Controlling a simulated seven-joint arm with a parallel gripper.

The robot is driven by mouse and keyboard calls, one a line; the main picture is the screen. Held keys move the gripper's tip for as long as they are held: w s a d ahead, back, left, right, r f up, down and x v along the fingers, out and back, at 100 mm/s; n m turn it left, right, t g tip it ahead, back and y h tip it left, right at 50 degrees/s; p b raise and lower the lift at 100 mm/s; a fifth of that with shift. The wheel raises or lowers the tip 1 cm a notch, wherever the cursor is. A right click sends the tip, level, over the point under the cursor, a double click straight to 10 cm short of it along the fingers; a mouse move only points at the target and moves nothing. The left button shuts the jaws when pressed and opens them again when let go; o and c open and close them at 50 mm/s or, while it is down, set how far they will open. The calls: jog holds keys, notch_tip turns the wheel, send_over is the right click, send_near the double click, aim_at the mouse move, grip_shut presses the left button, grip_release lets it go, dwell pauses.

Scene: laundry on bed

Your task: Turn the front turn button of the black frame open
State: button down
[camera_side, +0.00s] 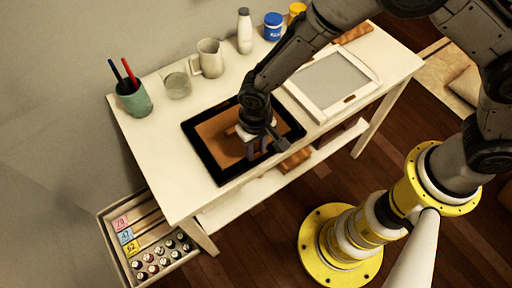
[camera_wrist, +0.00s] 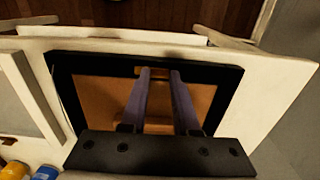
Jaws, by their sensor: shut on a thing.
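The black frame (camera_side: 206,160) lies flat on the white table with its brown backing (camera_side: 213,131) facing up. It also shows in the wrist view (camera_wrist: 67,100). A small wooden turn button (camera_wrist: 152,71) sits at the middle of the frame's front edge, which is at the top of the wrist view. My gripper (camera_wrist: 160,73) reaches down over the backing, its two fingertips closed on the turn button. The fingers partly hide the button. In the side view my gripper (camera_side: 255,146) covers the button, and its exact angle is hard to tell.
A white frame (camera_side: 318,112) with a grey panel lies right of the black frame. A green pen cup (camera_side: 134,99), a glass (camera_side: 177,86), a jug (camera_side: 209,58), a bottle (camera_side: 244,31) and jars stand along the back. An open drawer (camera_side: 120,256) sits below left.

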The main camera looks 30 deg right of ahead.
aim_at(256, 154)
jog(key=shift+r, duration=0.1)
jog(key=c, duration=0.6)
grip_release()
jog(key=shift+c, duration=0.2)
notch_tip(256, 154, up, 14)
